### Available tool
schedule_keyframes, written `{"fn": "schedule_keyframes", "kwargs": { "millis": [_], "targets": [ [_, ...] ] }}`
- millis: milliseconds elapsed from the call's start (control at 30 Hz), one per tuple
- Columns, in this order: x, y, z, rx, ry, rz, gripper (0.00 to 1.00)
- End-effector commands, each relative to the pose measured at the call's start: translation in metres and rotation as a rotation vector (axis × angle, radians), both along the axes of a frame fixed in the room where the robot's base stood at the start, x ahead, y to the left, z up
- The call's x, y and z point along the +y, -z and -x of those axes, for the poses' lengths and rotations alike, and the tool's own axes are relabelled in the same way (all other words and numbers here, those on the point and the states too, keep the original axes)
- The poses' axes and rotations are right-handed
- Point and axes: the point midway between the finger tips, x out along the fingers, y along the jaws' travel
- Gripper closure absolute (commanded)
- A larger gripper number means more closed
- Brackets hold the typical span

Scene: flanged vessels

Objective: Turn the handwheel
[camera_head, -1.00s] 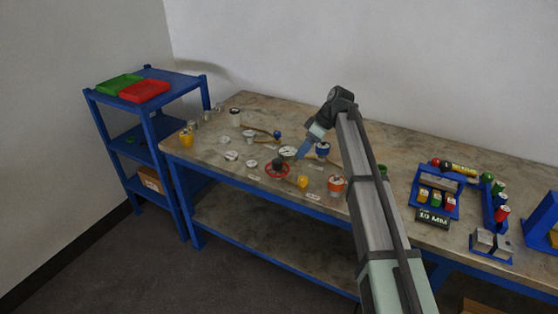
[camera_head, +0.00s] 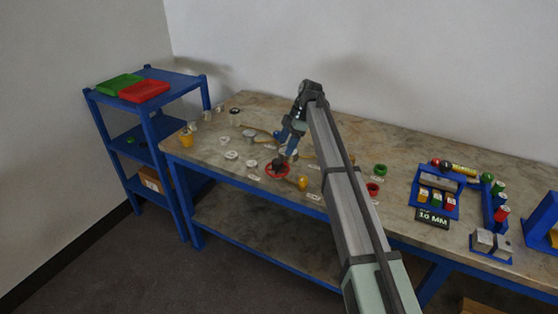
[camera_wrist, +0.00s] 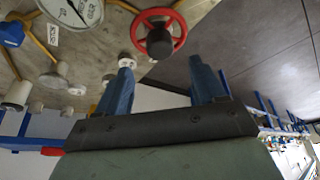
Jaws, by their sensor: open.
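The red handwheel (camera_head: 277,170) lies near the front edge of the workbench in the head view. In the wrist view the handwheel (camera_wrist: 159,33) shows as a red ring with spokes and a dark round knob. My gripper (camera_head: 285,158) is close above the handwheel in the head view. In the wrist view my gripper (camera_wrist: 160,72) has its two blue fingers spread apart with nothing between them. The handwheel is beyond the fingertips, and I see no contact.
Several white and grey fittings (camera_head: 231,155) stand left of the handwheel on the workbench (camera_head: 215,145). A yellow part (camera_head: 303,183) is just right of it. A round dial gauge (camera_wrist: 75,8) and a yellow hose show in the wrist view. A blue shelf (camera_head: 150,73) stands at left.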

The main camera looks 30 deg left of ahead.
Motion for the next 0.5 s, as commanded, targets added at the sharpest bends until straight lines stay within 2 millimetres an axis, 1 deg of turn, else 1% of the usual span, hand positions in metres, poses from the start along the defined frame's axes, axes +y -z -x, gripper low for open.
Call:
{"fn": "schedule_keyframes", "kwargs": {
  "millis": [33, 200, 400, 500],
  "targets": [
    [0.002, 0.01, 0.004, 0.001, -0.001, 0.001, 0.31],
    [0.011, 0.036, 0.012, 0.001, -0.001, 0.001, 0.31],
    [0.017, 0.059, 0.018, 0.001, 0.001, 0.001, 0.31],
    [0.019, 0.066, 0.02, 0.001, 0.001, 0.001, 0.31]
  ]
}}
